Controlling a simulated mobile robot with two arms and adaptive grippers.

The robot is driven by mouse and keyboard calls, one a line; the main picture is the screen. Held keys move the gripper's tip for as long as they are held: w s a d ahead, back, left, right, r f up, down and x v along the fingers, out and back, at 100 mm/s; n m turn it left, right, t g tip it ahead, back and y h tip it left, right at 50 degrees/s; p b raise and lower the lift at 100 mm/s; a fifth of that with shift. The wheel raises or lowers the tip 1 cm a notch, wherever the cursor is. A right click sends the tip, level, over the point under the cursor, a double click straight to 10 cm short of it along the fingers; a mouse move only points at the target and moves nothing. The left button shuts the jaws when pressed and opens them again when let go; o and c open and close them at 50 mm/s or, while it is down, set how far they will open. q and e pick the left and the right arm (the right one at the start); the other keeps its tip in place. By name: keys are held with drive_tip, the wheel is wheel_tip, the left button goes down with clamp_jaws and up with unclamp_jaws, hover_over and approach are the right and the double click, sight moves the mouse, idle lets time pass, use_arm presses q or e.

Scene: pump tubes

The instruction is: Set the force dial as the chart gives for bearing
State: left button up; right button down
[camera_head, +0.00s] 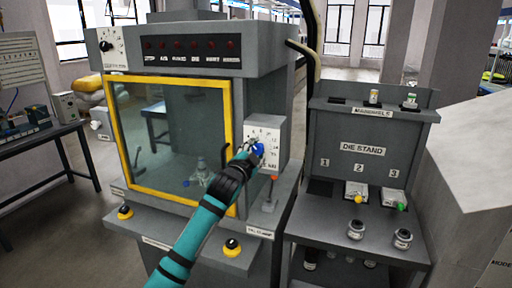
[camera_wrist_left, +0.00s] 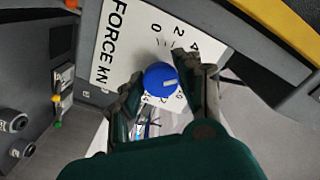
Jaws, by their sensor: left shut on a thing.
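The force dial is a round blue knob (camera_head: 258,150) on a white scale plate (camera_head: 264,137), on a grey box at the right of the press front. My left gripper (camera_head: 249,149) is shut on the knob. In the left wrist view, the knob (camera_wrist_left: 161,80) sits between the two fingers (camera_wrist_left: 158,92). Its white mark points right, towards one finger; the number there is hidden. "FORCE kN", 0, 2 and 4 are readable on the plate (camera_wrist_left: 120,45). A white lined board (camera_head: 20,62) at the far left may be the chart; its text is unreadable. My right gripper is not in view.
The press has a yellow-framed window (camera_head: 170,140), with another dial (camera_head: 106,45) and several red lamps above. Yellow-topped buttons (camera_head: 232,246) are on its front ledge. A die stand (camera_head: 362,150) with numbered places stands close on the right. A dark bench (camera_head: 75,138) is at left.

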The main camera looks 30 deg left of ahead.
use_arm(q)
drive_tip(key=shift+m+p, duration=0.5)
drive_tip(key=shift+m, duration=0.5)
drive_tip(key=o, duration=1.2)
drive_tip(key=shift+c, duration=0.2)
drive_tip(key=shift+s, duration=0.1)
drive_tip(key=v, duration=1.2)
